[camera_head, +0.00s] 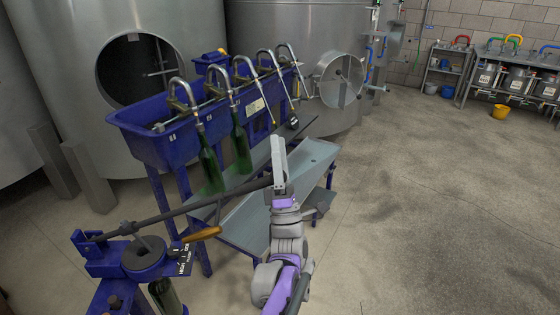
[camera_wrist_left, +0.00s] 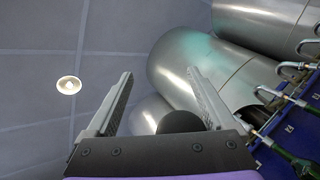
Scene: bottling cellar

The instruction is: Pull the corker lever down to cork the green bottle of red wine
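The blue corker (camera_head: 105,255) stands at the lower left in the head view. Its long dark lever (camera_head: 180,212) slopes up to the right and ends at my left gripper (camera_head: 279,150). A green bottle (camera_head: 165,296) stands under the corker head, partly cut off by the frame. My left gripper points upward. In the left wrist view its two fingers (camera_wrist_left: 160,78) are spread apart. A dark rounded end (camera_wrist_left: 180,122), probably the lever's, shows low between them, with a gap to the left finger. My right gripper is not in view.
A blue filler trough (camera_head: 160,148) with several spouts stands behind the lever, with green bottles (camera_head: 210,165) under two spouts. A metal shelf (camera_head: 240,215) lies below, close to my left arm. Steel tanks (camera_head: 270,45) stand behind.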

